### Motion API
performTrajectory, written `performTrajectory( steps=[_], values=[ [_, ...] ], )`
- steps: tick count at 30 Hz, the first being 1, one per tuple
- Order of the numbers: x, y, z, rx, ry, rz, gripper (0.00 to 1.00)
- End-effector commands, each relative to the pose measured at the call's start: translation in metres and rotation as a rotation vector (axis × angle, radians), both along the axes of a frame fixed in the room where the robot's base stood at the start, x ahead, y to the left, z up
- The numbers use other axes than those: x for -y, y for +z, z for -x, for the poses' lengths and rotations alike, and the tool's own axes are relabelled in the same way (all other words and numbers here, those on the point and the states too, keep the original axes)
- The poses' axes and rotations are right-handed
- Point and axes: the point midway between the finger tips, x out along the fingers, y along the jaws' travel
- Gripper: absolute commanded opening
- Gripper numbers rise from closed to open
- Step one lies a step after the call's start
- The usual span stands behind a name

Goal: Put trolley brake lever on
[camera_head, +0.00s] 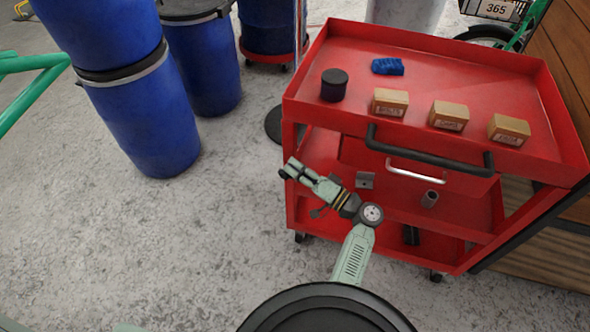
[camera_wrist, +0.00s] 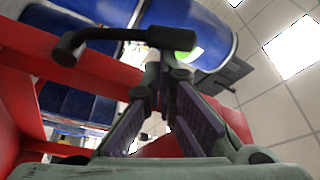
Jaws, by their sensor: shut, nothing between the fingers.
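The red trolley (camera_head: 440,70) stands right of centre in the head view. In the wrist view its red frame (camera_wrist: 95,65) fills the left side. A black bar (camera_wrist: 125,35) with a bent left end and a thick right end sticks out from this frame; it looks like the brake lever. It crosses just above and beyond the tips of my gripper (camera_wrist: 163,70). My gripper (camera_head: 291,167) is shut and empty beside the trolley's left front corner. In the head view the lever is not clearly visible at the gripper tips. I cannot tell whether they touch.
Cardboard boxes (camera_head: 449,115), a black cup (camera_head: 334,85) and a blue item (camera_head: 387,66) sit on the trolley top. A black handle (camera_head: 430,150) juts from its front. Blue barrels (camera_head: 145,120) stand at the back left. The floor (camera_head: 150,240) left of the trolley is clear.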

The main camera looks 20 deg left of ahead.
Motion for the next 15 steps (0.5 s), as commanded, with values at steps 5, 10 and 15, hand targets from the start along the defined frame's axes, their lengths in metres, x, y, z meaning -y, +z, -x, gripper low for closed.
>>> performTrajectory(
  steps=[5, 10, 15],
  values=[
    [-0.001, -0.006, 0.004, 0.071, 0.002, 0.002, 0.0],
    [-0.001, -0.009, 0.009, 0.086, 0.003, 0.003, 0.0],
    [-0.001, -0.012, 0.016, 0.084, 0.003, 0.003, 0.0]
  ],
)
